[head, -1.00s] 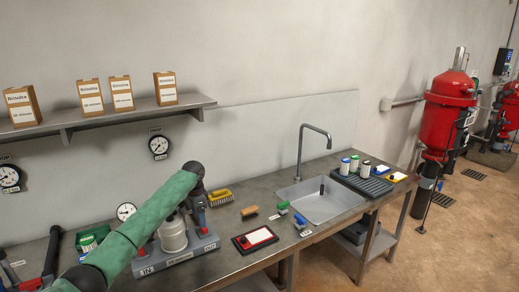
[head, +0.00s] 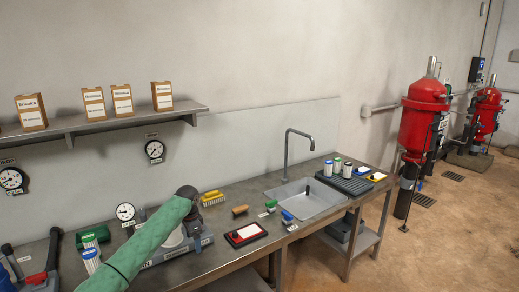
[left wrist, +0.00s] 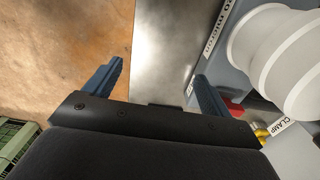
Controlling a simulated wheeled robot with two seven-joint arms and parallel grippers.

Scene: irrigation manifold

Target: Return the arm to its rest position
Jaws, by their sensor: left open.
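My left arm, in a green sleeve, comes in from the lower left of the head view and reaches over the bench. Its dark wrist (head: 187,194) is above the grey filter stand (head: 203,243), and the fingers are hard to make out there. In the left wrist view my left gripper (left wrist: 158,72) has its two blue fingers wide apart with nothing between them. In the head view the arm hides part of this stand. My right gripper is not in view.
The metal bench (head: 215,268) holds a yellow brush (head: 212,199), a red-and-black tray (head: 245,234), a sink (head: 308,203) and a tall tap (head: 286,150). A green box (head: 93,236) is left of my arm. A shelf (head: 110,119) with cartons runs above.

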